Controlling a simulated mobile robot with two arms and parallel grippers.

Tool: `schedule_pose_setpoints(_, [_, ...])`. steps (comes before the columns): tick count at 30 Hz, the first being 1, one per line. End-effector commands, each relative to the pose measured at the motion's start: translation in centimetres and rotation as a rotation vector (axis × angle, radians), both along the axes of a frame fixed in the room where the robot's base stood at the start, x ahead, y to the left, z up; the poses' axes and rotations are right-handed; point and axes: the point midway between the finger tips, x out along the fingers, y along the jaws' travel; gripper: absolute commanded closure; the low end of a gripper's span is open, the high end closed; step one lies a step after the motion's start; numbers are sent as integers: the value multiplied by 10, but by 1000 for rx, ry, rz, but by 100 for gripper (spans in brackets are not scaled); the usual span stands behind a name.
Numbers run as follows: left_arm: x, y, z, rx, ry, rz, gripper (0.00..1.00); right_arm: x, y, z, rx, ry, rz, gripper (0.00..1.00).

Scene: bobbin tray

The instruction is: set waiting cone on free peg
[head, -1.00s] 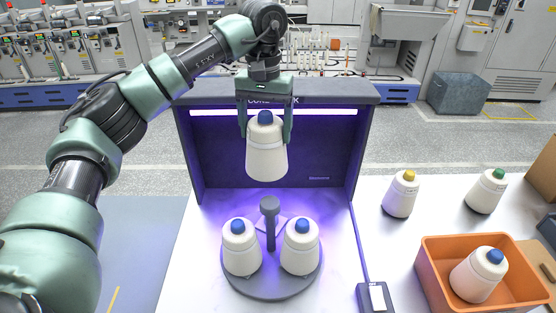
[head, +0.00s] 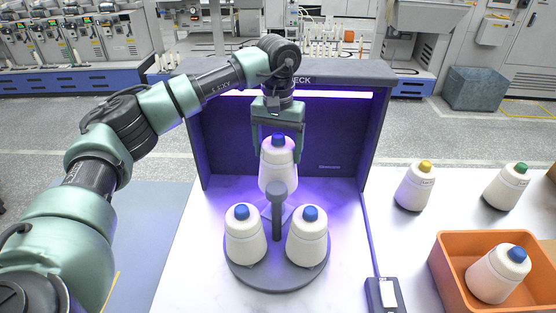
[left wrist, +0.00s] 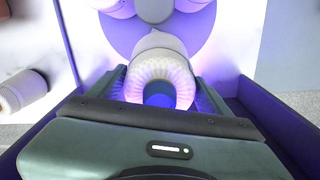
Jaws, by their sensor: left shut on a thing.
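My left gripper (head: 279,152) is shut on a white cone with a blue tip (head: 278,180), gripping it near the top. The cone is upright behind the central post (head: 277,212) of a round grey stand (head: 276,278). The post hides part of its lower end, so I cannot tell whether it sits on a peg. Two more blue-tipped cones stand at the front of the stand, one left (head: 244,238) and one right (head: 307,240). In the left wrist view the held cone (left wrist: 160,62) lies between the fingers. My right gripper is not in view.
A dark lit booth (head: 345,150) rises close behind and beside the held cone. To the right stand a yellow-tipped cone (head: 414,188) and a green-tipped cone (head: 506,187). An orange bin (head: 452,274) holds a tilted blue-tipped cone (head: 497,274). A small device (head: 383,294) sits at the front.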

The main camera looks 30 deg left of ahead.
Motion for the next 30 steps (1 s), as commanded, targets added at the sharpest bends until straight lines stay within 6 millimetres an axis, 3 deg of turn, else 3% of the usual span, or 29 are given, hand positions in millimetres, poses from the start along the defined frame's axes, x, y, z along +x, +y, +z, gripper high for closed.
schedule_pose_setpoints(3, [0, 0, -16, 0, 1, 0, 94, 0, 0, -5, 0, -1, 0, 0])
schedule_pose_setpoints(18, [0, 0, -49, 0, 0, 1, 94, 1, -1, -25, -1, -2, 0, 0])
schedule_pose_setpoints(30, [0, 0, -53, 0, -1, 1, 94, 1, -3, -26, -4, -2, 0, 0])
